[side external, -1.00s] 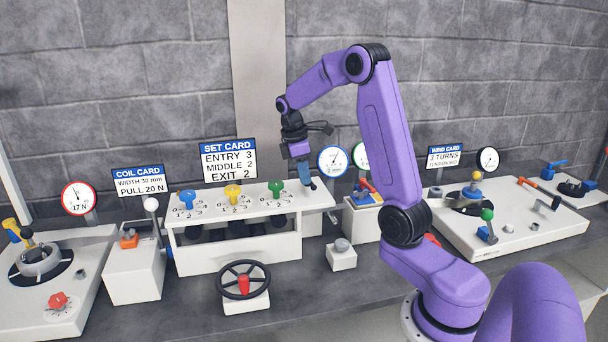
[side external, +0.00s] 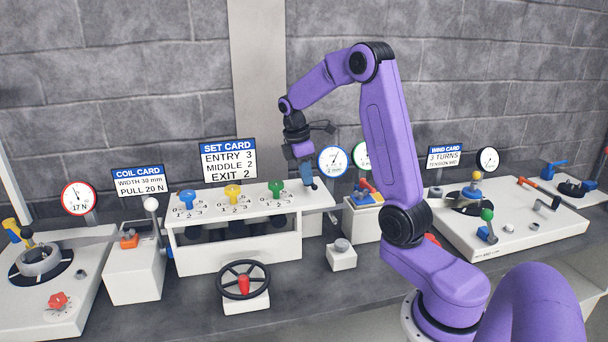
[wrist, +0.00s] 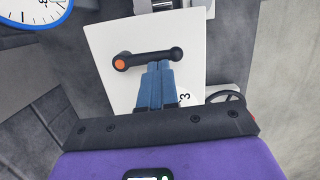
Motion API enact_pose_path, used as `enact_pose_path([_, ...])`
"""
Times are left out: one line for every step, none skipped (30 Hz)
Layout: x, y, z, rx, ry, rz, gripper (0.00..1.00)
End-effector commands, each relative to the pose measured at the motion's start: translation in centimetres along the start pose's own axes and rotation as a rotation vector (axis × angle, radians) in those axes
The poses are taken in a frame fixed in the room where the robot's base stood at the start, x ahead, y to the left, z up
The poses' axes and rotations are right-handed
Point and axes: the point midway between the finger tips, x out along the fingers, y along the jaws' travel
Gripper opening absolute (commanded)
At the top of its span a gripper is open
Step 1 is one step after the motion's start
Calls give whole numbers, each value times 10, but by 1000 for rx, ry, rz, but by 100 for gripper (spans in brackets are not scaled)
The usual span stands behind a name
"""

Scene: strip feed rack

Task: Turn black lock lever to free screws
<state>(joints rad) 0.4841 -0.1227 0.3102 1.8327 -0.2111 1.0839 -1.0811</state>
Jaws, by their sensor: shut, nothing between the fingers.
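The black lock lever (wrist: 148,57) lies across the white rack top in the wrist view. Its orange-capped end is at the left and its rounded knob end at the right. My gripper (wrist: 158,66) is shut and empty, with its blue fingertips at the lever's near side, close to the knob end. I cannot tell whether they touch it. In the side view my gripper (side external: 308,185) is low over the right end of the rack, and the lever is mostly hidden there. The blue screw (side external: 187,197), yellow screw (side external: 233,192) and green screw (side external: 276,188) stand upright on the rack.
The white rack (side external: 240,256) has a black handwheel (side external: 244,280) in front. A set card (side external: 228,160) stands behind it. A gauge (side external: 332,161) stands behind my gripper. A small box with a grey button (side external: 342,256) is at the front right.

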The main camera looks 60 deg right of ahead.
Motion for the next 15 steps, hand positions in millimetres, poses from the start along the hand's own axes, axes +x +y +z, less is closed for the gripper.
enact_pose_path([0,-1,1,-12,-1,2,0])
enact_pose_path([0,-1,2,-20,-1,3,0])
enact_pose_path([1,-1,2,-36,-1,6,0])
enact_pose_path([1,-1,3,-47,-1,9,0])
enact_pose_path([1,-1,4,-61,-1,13,0])
enact_pose_path([1,-2,5,-81,0,18,0])
enact_pose_path([1,-2,6,-99,-1,21,0])
enact_pose_path([1,-2,6,-118,-1,24,0])
enact_pose_path([2,-3,8,-146,-1,29,0])
enact_pose_path([2,-3,9,-169,-1,34,0])
enact_pose_path([2,-3,10,-193,0,40,0])
enact_pose_path([2,-4,12,-229,0,47,0])
enact_pose_path([3,-4,14,-257,0,52,0])
enact_pose_path([3,-4,15,-286,0,58,0])
enact_pose_path([3,-4,17,-324,0,66,0])
